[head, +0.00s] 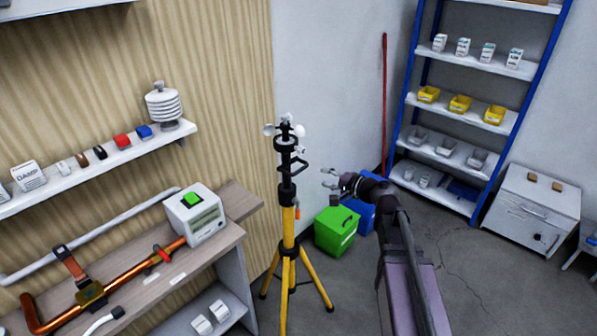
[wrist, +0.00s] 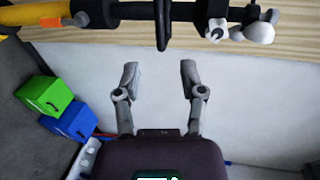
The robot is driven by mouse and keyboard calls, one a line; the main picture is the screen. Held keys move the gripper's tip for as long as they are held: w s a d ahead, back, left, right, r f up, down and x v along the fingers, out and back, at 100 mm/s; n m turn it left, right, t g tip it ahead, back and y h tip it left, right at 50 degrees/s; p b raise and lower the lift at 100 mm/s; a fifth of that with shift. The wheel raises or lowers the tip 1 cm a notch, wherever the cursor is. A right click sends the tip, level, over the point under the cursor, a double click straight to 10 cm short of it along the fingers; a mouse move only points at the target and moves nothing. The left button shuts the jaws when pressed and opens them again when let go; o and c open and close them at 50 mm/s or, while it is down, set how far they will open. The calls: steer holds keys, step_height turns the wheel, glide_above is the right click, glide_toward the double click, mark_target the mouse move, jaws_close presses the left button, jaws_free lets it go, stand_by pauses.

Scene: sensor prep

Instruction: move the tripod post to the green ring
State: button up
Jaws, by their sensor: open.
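The tripod post (head: 287,175) stands upright on yellow legs (head: 289,240), with a black upper section, a side handle (head: 293,166) and a white cup-shaped sensor head (head: 285,127). My gripper (head: 328,178) is just right of the post, open and empty, with a gap between them. In the wrist view, my open gripper (wrist: 159,72) points at the post (wrist: 135,11), which runs across the top edge. The black handle (wrist: 162,25) hangs down in line with the gap between the fingers. I see no green ring in either view.
A green bin (head: 336,231) and a blue bin (head: 360,215) stand on the floor behind the tripod. A bench (head: 225,240) with a white meter (head: 195,213) is at left. A blue-framed shelf (head: 463,150) and white cabinet (head: 531,208) are at right. Floor at lower right is clear.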

mark_target(302, 170)
steer(key=b+x, duration=0.2)
steer(key=x, duration=0.9)
